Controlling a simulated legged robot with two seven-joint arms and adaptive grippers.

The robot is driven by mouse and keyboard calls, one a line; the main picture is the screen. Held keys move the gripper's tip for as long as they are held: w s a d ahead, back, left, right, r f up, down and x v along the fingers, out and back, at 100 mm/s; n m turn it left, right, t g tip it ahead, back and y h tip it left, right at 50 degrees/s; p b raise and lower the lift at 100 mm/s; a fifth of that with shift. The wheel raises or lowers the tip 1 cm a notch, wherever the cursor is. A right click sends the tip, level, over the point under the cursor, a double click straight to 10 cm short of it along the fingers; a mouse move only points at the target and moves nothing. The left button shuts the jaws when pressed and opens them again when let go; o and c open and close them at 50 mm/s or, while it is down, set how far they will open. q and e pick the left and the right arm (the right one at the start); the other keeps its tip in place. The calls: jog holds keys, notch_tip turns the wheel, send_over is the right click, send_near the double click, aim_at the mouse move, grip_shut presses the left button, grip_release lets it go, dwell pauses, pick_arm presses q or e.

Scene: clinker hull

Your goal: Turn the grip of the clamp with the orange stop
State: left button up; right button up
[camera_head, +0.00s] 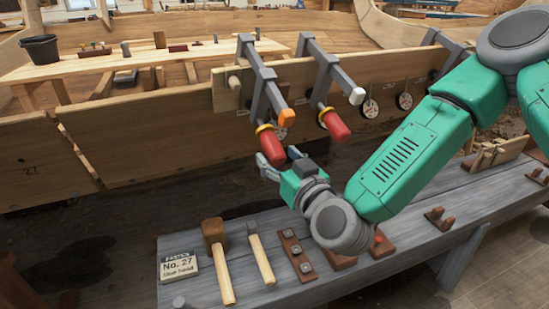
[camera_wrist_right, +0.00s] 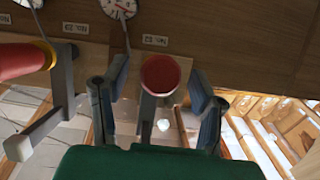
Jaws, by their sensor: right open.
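The clamp with the orange stop (camera_head: 286,117) hangs over the plank edge, left of the middle of the head view. Its red grip (camera_head: 270,143) with a yellow collar points down toward me. My right gripper (camera_head: 277,163) is open just below and in front of this grip. In the right wrist view, the round red grip end (camera_wrist_right: 160,74) shows between the two open fingers of my right gripper (camera_wrist_right: 157,85), with a gap on each side. I cannot tell how far along the grip the fingers reach. My left gripper is not in view.
A second clamp with a white stop (camera_head: 357,96) and red grip (camera_head: 335,125) stands close to the right; its grip also shows in the wrist view (camera_wrist_right: 22,62). Round dials (camera_head: 369,108) hang on the plank. A grey bench (camera_head: 210,285) below holds a mallet (camera_head: 214,238) and a hammer (camera_head: 260,255).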

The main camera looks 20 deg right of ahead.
jog(key=shift+w+a, duration=0.1)
jog(key=shift+w, duration=0.8)
jog(key=shift+c, duration=0.4)
jog(key=c, duration=1.1)
jog(key=shift+o, duration=0.3)
jog(key=shift+y, duration=0.3)
jog(key=shift+m+y, duration=0.4)
jog(key=shift+m, duration=0.1)
jog(key=shift+m+y, duration=0.4)
jog(key=shift+y, duration=0.1)
jog(key=shift+f+m+y+b, duration=0.1)
jog(key=shift+m+y+b, duration=0.45)
jog(key=shift+y, duration=0.25)
jog(key=shift+m+y+b, duration=0.65)
jog(key=shift+y+b, duration=0.1)
jog(key=shift+y, duration=0.25)
